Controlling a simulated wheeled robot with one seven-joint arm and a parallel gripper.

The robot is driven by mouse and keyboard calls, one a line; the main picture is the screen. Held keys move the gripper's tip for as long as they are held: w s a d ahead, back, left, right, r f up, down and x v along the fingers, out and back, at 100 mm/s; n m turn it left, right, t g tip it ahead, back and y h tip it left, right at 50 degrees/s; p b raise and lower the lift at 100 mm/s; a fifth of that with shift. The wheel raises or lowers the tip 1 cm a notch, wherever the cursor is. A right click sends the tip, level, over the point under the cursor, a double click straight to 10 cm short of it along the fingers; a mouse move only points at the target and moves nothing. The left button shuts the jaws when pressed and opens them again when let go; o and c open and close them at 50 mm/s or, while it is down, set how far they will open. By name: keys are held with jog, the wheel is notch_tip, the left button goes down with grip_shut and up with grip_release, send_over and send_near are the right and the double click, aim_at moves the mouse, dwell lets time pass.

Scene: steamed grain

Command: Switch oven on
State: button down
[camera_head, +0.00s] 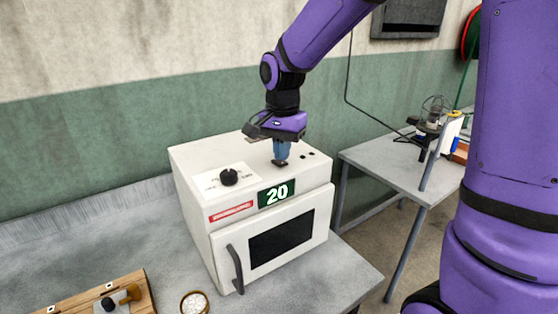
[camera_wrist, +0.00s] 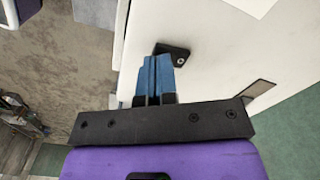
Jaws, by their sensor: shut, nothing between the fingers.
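The oven (camera_head: 199,163) is a white box on a grey counter, with its door closed. Its front has a dark window, a grey handle (camera_head: 235,268) and a green display reading 20 (camera_head: 276,193). A black knob (camera_head: 229,177) sits on a marked plate on its sloped top. My gripper (camera_head: 281,161) is shut, fingers down, over the right part of the oven top. A small black switch (camera_wrist: 174,51) is right at the blue fingertips (camera_wrist: 158,60) in the wrist view. I cannot tell whether they touch it.
A small bowl of white grain (camera_head: 194,303) stands on the counter in front of the oven. A wooden tray (camera_head: 139,280) with small items lies at the lower left. A second table (camera_head: 395,160) stands right of the oven, across a gap.

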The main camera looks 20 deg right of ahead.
jog(key=shift+f, duration=0.55)
dwell(0.4)
jog(key=shift+r, duration=3.5)
